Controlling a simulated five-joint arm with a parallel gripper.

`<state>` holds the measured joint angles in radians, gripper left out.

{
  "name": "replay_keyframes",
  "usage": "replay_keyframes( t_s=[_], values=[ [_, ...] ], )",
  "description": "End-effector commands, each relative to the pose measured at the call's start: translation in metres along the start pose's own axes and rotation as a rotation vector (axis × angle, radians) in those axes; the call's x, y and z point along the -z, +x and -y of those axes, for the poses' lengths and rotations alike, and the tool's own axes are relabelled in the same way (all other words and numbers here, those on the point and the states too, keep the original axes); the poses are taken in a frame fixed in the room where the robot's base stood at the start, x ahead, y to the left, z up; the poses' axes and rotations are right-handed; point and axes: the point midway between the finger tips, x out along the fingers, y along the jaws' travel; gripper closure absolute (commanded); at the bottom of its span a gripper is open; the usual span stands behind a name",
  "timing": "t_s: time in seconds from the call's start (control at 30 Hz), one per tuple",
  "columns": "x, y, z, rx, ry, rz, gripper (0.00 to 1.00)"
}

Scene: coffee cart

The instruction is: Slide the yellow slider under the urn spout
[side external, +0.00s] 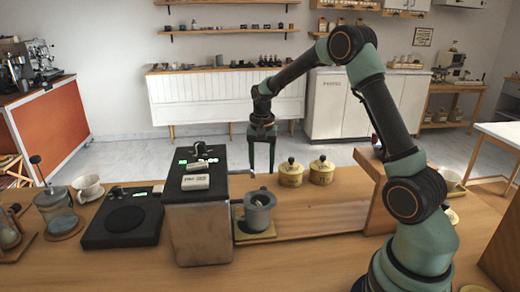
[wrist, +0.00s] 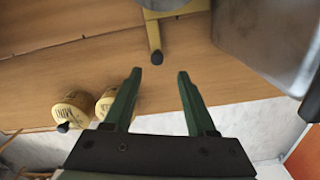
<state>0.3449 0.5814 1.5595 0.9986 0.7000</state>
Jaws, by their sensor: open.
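The yellow slider (side external: 268,234) lies on the wooden counter beside the metal urn (side external: 200,228), with a grey cup (side external: 259,212) standing on it. In the wrist view the slider's narrow yellow arm (wrist: 153,34) ends in a dark knob, and the cup's edge (wrist: 176,6) shows at the top. The urn (wrist: 262,40) fills the upper right there. My gripper (side external: 261,170) is open and empty, pointing down behind the cup. In the wrist view its fingertips (wrist: 159,74) are on either side of the knob's line, with the knob just beyond them. The spout is not clearly visible.
Two yellow lidded canisters (side external: 306,172) stand right of my gripper; they also show in the wrist view (wrist: 88,108). A black scale (side external: 124,220), a glass press (side external: 56,208) and a white cup (side external: 88,188) are left of the urn. Counter right of the slider is clear.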

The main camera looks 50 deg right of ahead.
Motion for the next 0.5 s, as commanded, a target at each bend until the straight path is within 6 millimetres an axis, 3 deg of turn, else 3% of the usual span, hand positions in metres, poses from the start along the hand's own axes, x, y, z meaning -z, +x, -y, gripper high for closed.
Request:
replay_keyframes(
  t_s=[0.2,0.5],
  values=[
    [0.0,-0.028,0.001,0.002,-0.001,-0.002,0.44],
    [0.0,-0.034,0.001,0.001,-0.001,-0.001,0.44]
  ],
)
